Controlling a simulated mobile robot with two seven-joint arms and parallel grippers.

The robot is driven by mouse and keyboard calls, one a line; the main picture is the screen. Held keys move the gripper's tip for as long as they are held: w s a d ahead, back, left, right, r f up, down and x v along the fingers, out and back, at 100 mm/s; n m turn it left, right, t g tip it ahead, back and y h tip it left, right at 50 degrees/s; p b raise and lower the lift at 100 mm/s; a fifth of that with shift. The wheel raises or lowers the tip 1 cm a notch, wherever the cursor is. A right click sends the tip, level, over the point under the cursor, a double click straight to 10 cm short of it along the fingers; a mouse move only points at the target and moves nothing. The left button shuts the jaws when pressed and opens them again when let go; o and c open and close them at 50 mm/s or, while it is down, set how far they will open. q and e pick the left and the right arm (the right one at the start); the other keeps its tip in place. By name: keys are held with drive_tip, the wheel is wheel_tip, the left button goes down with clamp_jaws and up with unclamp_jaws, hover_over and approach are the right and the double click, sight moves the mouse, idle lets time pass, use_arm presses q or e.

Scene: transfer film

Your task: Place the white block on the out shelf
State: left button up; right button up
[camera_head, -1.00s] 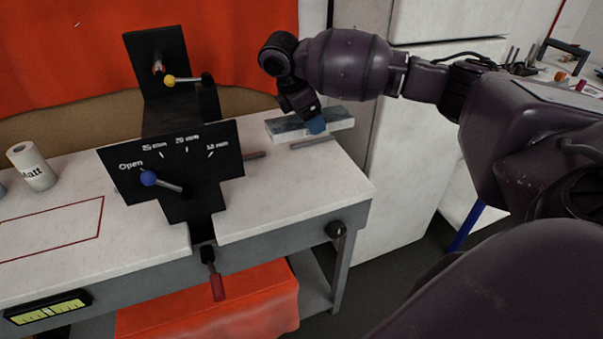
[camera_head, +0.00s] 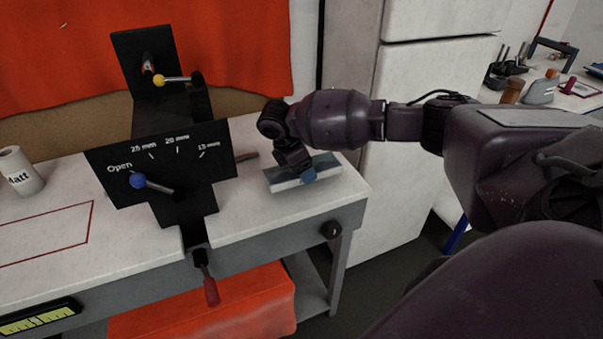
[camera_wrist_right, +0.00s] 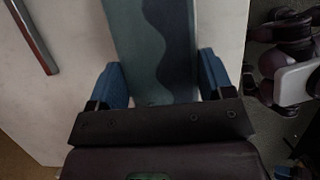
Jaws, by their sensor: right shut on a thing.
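A long flat block (camera_head: 281,184) with a pale side and a wavy blue-teal top is at the right end of the white bench; it is the only block I see. My right gripper (camera_head: 310,175) is shut on it, with one blue fingertip showing on its near side. In the right wrist view the block (camera_wrist_right: 155,45) runs away from me between the two blue fingers of my right gripper (camera_wrist_right: 160,85). I cannot tell whether it touches the bench top. I cannot tell which surface is the out shelf.
A black stand with a thickness scale (camera_head: 170,165), a blue-knobbed lever (camera_head: 138,181) and a yellow-knobbed lever (camera_head: 159,80) is left of the block. A labelled white cup (camera_head: 20,172) stands far left. A lower shelf (camera_head: 312,290) and orange cloth (camera_head: 210,305) lie beneath the bench.

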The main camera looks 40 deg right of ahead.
wheel_tip(320, 180, down, 2)
drive_tip(key=shift+f, duration=0.15)
use_arm(q)
drive_tip(key=shift+s+f, duration=0.2)
drive_tip(key=shift+f, duration=0.05)
drive_tip(key=shift+s, duration=0.15)
use_arm(e)
drive_tip(key=o, duration=1)
drive_tip(key=shift+a+r, duration=0.1)
drive_tip(key=shift+r, duration=0.15)
drive_tip(key=p+v, duration=0.1)
drive_tip(key=v, duration=0.9)
drive_tip(key=shift+a+r, duration=0.15)
drive_tip(key=shift+r, duration=0.2)
use_arm(q)
drive_tip(key=shift+r, duration=0.65)
use_arm(e)
drive_tip(key=shift+w+a+r, duration=0.1)
drive_tip(key=shift+a+r, duration=0.1)
drive_tip(key=shift+r, duration=0.25)
